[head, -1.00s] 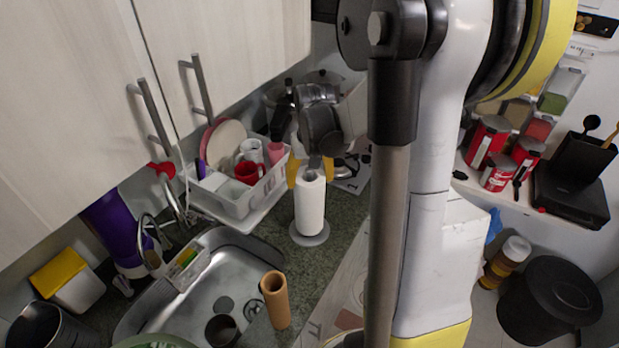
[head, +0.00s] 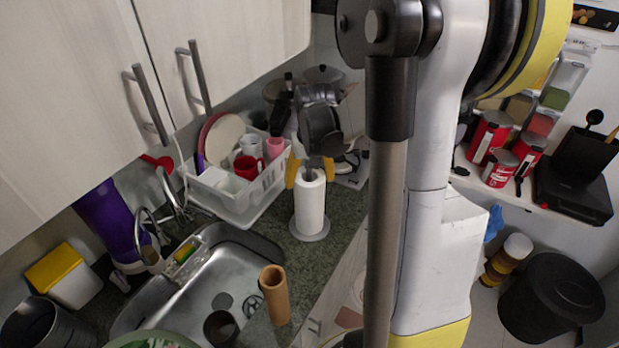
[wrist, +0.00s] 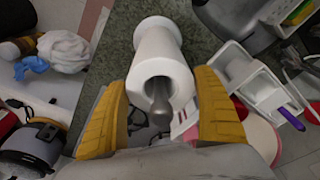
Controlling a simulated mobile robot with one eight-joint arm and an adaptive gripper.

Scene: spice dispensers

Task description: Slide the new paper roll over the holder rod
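The white paper roll (head: 310,207) stands upright on the grey round base (head: 323,232) of the holder on the counter. In the wrist view, the roll (wrist: 159,52) surrounds the grey holder rod (wrist: 159,108), whose rounded tip sticks out of the roll's hole. My gripper (head: 311,176) is above the roll with its yellow fingers on either side of its top end. In the wrist view, the fingers (wrist: 165,84) are spread wider than the roll and look clear of it. A bare brown cardboard tube (head: 274,296) stands nearer the sink.
A white dish rack (head: 240,207) with cups and plates is left of the roll. The sink (head: 205,285) is front left. Cabinets (head: 75,95) hang above. Red cans (head: 488,137) sit on the right-hand shelf, and a black bin (head: 550,300) is below.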

